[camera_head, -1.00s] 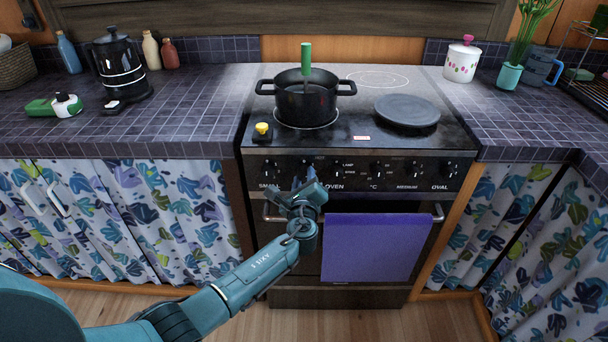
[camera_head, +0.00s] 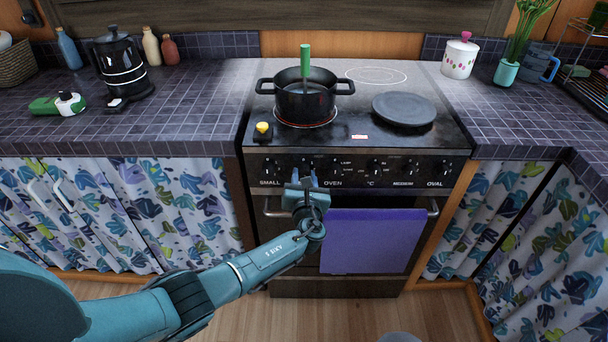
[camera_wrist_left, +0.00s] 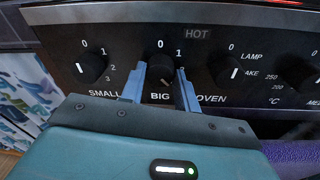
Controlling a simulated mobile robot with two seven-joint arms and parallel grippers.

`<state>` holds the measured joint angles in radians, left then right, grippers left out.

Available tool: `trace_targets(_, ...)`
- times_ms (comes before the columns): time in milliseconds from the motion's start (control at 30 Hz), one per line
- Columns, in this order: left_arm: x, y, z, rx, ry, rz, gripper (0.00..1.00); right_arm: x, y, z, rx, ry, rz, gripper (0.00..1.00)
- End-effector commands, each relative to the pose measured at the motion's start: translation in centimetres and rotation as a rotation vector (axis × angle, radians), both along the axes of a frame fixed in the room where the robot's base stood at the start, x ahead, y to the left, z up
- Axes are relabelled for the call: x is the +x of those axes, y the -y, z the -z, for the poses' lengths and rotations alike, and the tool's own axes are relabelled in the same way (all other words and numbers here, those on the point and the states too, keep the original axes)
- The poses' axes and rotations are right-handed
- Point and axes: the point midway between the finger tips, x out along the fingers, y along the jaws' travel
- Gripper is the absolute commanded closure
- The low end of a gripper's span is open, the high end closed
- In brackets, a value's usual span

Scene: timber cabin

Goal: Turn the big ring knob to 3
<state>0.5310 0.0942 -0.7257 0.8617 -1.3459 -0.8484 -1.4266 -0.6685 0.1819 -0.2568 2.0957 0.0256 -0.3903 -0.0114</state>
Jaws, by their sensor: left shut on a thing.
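The big ring knob (camera_wrist_left: 160,69) is a black dial on the stove's front panel, above the label BIG. In the left wrist view, 0 and 1 show beside it; its other numbers are hidden. A pale mark low on the dial seems to point down and right, but I cannot read the exact setting. My left gripper (camera_wrist_left: 158,88) is shut on this knob, one blue finger at each side. In the head view my left gripper (camera_head: 302,176) is at the panel and mostly hides the knob. My right gripper is out of view.
The SMALL knob (camera_wrist_left: 89,68) and the oven knob (camera_wrist_left: 228,69) flank the big one closely. A black pot (camera_head: 305,98) stands on a red-glowing ring. A purple towel (camera_head: 372,242) hangs from the oven handle (camera_head: 434,207) below. A yellow-topped item (camera_head: 263,129) sits at the stove's front left.

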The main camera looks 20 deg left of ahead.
Motion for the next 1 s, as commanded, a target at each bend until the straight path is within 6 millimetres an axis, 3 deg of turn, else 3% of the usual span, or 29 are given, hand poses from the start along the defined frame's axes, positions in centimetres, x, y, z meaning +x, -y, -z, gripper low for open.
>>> trace_targets(400, -0.08, 0.02, 0.15, 0.202, -0.061, -0.001, 0.92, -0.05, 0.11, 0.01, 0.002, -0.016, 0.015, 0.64)
trace_targets(1000, -0.08, 0.02, 0.2, 0.239, -0.071, 0.0, 0.92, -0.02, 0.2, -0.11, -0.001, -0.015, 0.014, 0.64)
